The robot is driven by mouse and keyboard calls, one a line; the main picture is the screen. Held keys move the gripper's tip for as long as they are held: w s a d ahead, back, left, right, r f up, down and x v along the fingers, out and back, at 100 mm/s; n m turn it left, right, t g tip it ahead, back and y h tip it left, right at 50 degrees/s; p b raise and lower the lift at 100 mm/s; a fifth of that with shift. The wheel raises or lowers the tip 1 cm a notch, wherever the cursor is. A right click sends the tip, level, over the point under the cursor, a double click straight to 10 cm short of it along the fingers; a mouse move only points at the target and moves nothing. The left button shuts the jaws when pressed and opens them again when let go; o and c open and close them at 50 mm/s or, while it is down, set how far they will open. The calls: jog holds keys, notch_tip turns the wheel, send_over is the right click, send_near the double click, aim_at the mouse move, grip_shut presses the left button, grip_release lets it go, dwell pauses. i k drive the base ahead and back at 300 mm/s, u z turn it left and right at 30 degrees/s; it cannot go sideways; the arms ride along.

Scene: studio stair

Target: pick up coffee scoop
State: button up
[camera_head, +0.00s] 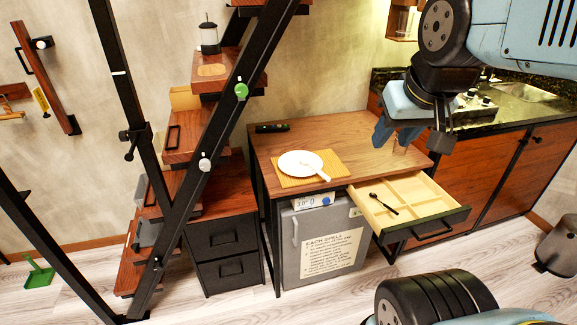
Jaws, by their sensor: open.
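A small dark scoop-like utensil (384,204), which looks like the coffee scoop, lies in the left compartment of the open drawer (437,229). Its small rounded end points to the upper left and its handle to the lower right. My gripper (396,140) is open, with its blue fingers hanging over the right part of the wooden table (350,130). It is above and behind the drawer in the picture, apart from the scoop. I see nothing held in it, though the arm partly covers the fingers.
A white plate (299,163) with a pale utensil (319,171) sits on a woven mat (338,167). The drawer's dividers (410,185) and raised front edge surround the scoop. Stair rails (222,120) stand left; a dark counter (520,110) is at the right.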

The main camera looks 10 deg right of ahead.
aim_at(305, 160)
jog(key=z, duration=1.15)
jog(key=i, duration=0.1)
jog(key=u, duration=2.8)
jog(key=k, duration=0.7)
jog(key=z, duration=0.75)
jog(key=i, duration=0.5)
jog(key=z, duration=0.05)
